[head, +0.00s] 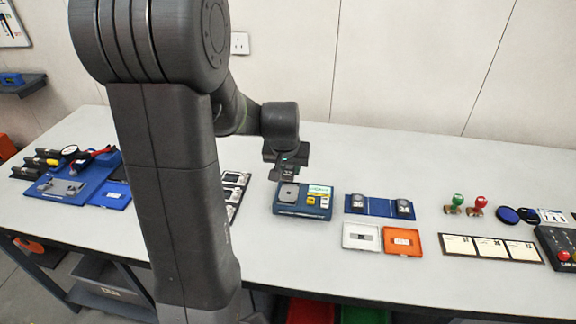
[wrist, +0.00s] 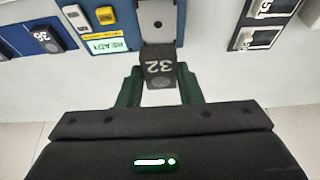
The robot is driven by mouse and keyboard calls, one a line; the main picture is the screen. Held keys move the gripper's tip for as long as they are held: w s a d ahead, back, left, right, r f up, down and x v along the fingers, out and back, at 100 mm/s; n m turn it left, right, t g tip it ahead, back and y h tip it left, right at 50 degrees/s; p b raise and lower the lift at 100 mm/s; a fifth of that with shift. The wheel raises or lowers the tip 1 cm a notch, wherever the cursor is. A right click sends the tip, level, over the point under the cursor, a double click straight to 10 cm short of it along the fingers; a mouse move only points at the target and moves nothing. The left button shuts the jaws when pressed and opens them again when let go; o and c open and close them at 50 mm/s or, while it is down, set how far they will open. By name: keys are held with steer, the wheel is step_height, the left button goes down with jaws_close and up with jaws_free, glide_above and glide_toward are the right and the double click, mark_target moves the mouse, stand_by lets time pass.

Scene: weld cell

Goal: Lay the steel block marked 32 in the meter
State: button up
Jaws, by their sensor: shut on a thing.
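The steel block marked 32 (wrist: 160,68) is dark, with its white number facing the wrist camera. My gripper (wrist: 159,88) is shut on it, with a green finger at each side. In the head view my gripper (head: 287,175) hangs just above and behind the meter (head: 303,209). The meter is a blue box with a grey plate (head: 289,193), yellow buttons and a small display. The plate (wrist: 160,18) looks bare in the wrist view, beyond the block. The display (wrist: 105,45) reads READY. The block's exact height above the meter cannot be told.
A blue tray (head: 380,212) right of the meter holds blocks marked 36 (head: 359,201) and 34 (head: 403,207). A white tray (head: 361,237) and an orange tray (head: 402,241) lie in front. Stamps (head: 458,202) and cards (head: 489,248) lie farther right.

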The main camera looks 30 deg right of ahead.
mark_target(289, 192)
steer(key=shift+f+b, duration=2.65)
steer(key=shift+f, duration=0.9)
steer(key=o, duration=1.3)
steer(key=shift+c, duration=0.2)
steer(key=shift+r+p, duration=2.25)
steer(key=shift+r, duration=1.25)
steer(key=shift+f, duration=0.15)
